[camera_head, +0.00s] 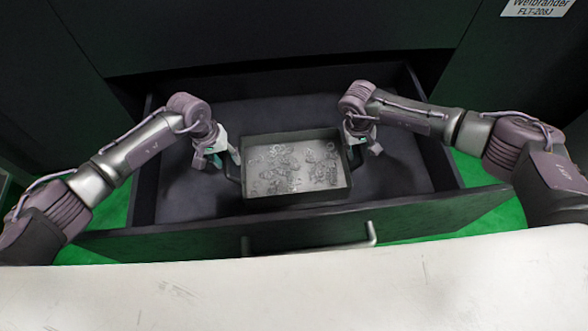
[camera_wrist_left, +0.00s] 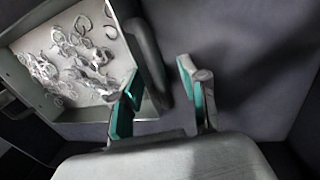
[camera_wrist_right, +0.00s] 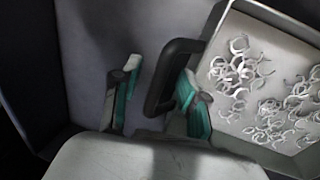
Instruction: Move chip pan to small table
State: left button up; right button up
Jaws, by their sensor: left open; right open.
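The chip pan (camera_head: 247,145) is a rectangular metal tray with dark handles on its left and right sides, holding curled metal chips. It sits inside an open dark drawer. My left gripper (camera_head: 217,158) is open at the pan's left side; in the left wrist view its fingers (camera_wrist_left: 160,100) stand apart with the dark handle (camera_wrist_left: 148,55) between or just beyond them. My right gripper (camera_head: 366,148) is open at the right side; in the right wrist view its fingers (camera_wrist_right: 155,105) straddle the handle (camera_wrist_right: 172,75). I cannot tell whether any finger touches a handle. I cannot identify the small table.
The drawer's front panel (camera_head: 310,229) with a metal handle (camera_head: 372,233) stands between the pan and a white surface (camera_head: 300,290) at the bottom. The drawer floor (camera_head: 400,180) is bare beside the pan. Dark machine panels rise behind; the ground is green.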

pick_arm(q)
jog(key=shift+f, duration=0.4)
pick_arm(e)
jog(key=shift+d+f, duration=0.1)
jog(key=shift+f, duration=0.3)
pick_arm(q)
grip_shut()
pick_arm(e)
grip_shut()
pick_arm(q)
jog(key=shift+w+d+r, duration=0.1)
jog(key=shift+r, duration=0.2)
pick_arm(e)
jog(key=shift+w+r, duration=0.1)
jog(key=shift+r, duration=0.15)
